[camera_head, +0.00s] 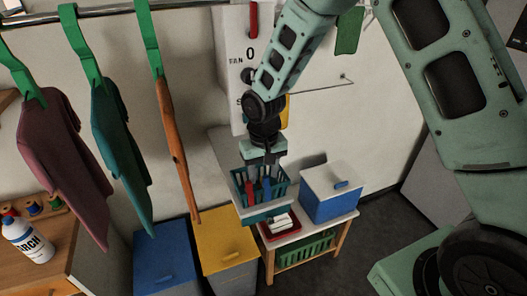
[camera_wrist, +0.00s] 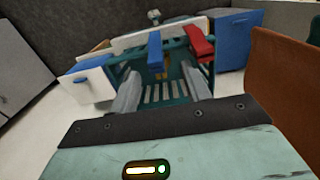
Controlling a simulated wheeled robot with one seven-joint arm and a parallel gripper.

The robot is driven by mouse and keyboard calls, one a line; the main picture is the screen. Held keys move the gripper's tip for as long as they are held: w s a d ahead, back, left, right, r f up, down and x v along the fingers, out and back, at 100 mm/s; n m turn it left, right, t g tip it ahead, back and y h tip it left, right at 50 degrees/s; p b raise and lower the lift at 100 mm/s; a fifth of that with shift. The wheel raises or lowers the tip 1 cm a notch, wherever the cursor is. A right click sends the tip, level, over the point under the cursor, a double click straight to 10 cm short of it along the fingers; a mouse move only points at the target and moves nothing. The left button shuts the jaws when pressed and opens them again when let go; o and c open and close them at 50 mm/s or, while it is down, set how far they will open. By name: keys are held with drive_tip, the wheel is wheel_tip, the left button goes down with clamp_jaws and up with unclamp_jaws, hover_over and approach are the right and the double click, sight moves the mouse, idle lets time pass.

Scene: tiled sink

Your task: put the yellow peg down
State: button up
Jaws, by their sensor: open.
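My gripper (camera_head: 260,182) points down into a teal slatted peg basket (camera_head: 285,183). In the wrist view my gripper's two grey fingers (camera_wrist: 160,92) are apart, with the basket's slatted floor between them and no peg held. A small yellowish patch, possibly the yellow peg (camera_wrist: 158,68), shows inside the basket beyond the fingertips, partly behind a blue peg (camera_wrist: 154,48). A red peg (camera_wrist: 200,44) is at the basket's far right rim. I cannot make out a yellow peg in the head view, where my arm hides part of the basket.
A blue box with a white lid (camera_head: 328,195) stands right of the basket. A red tray with white items (camera_head: 280,228) lies in front. Blue (camera_head: 165,255) and yellow-lidded (camera_head: 225,245) bins stand left. Shirts (camera_head: 65,165) hang from a rail at left.

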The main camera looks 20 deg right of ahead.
wheel_tip(320, 180, up, 8)
drive_tip(key=b, duration=0.3)
drive_tip(key=s+a+r+n, duration=0.1)
drive_tip(key=s+a+n, duration=0.1)
drive_tip(key=s, duration=0.7)
drive_tip(key=s+a+r+n, duration=0.1)
drive_tip(key=s+a+n, duration=0.1)
drive_tip(key=s, duration=0.6)
drive_tip(key=s+a+r+n, duration=0.1)
drive_tip(key=s+a+n, duration=0.1)
drive_tip(key=s, duration=0.7)
drive_tip(key=shift+s+a+r+n+y, duration=0.3)
drive_tip(key=shift+s+r+n, duration=0.1)
drive_tip(key=shift+n, duration=0.5)
wheel_tip(320, 180, down, 9)
drive_tip(key=b, duration=0.8)
drive_tip(key=shift+b, duration=0.4)
